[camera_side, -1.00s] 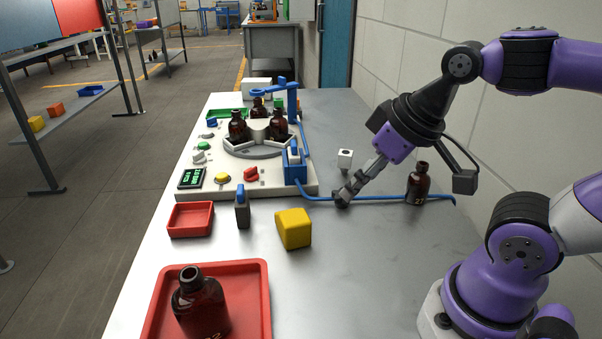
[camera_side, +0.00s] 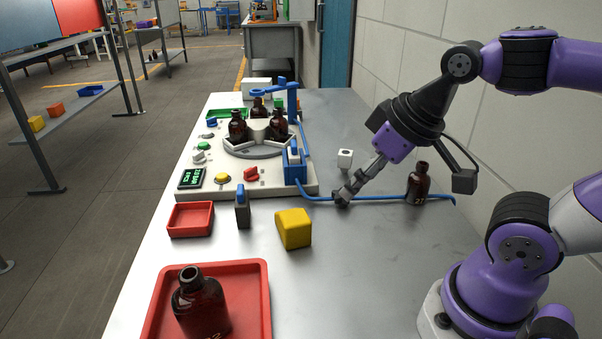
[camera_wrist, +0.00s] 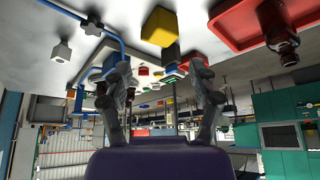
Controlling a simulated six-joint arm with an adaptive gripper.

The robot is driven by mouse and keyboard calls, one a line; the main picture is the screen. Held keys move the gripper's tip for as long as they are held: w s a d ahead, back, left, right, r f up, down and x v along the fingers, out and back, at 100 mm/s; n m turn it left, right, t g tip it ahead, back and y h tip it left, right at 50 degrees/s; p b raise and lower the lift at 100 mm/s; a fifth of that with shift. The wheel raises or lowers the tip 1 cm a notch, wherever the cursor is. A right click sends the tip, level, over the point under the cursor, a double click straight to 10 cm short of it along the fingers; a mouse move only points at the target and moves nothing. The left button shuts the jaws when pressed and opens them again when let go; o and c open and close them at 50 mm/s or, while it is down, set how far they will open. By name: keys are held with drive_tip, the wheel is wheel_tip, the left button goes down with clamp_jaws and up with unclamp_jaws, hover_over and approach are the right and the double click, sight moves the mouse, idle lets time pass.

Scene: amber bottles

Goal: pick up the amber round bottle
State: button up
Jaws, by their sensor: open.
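Several amber bottles are in view, and I cannot tell which is meant. In the side view, one amber round bottle (camera_side: 202,309) stands upright in the large red tray (camera_side: 256,297) at the front; it also shows in the wrist view (camera_wrist: 281,42). Another amber bottle (camera_side: 418,186) stands on the table to the right of my gripper, near the wall. More amber bottles (camera_side: 238,127) stand on the round turntable (camera_side: 250,150). My gripper (camera_side: 344,198) is low over the bare table beside the blue tube, apart from every bottle. In the wrist view its fingers (camera_wrist: 160,72) are spread and empty.
A yellow block (camera_side: 293,229), a small grey-and-blue holder (camera_side: 242,210) and a small red tray (camera_side: 190,219) stand left of my gripper. A white cube (camera_side: 345,158) is behind it. The blue tube (camera_side: 385,197) crosses the table.

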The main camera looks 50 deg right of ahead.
drive_tip(key=g, duration=0.6)
hover_over(423, 163)
drive_tip(key=f, duration=0.4)
drive_tip(key=shift+s+a+f, duration=0.1)
drive_tip(key=shift+a+f, duration=0.2)
drive_tip(key=f, duration=0.5)
drive_tip(key=shift+d+f, duration=0.25)
drive_tip(key=shift+f, duration=0.1)
clamp_jaws()
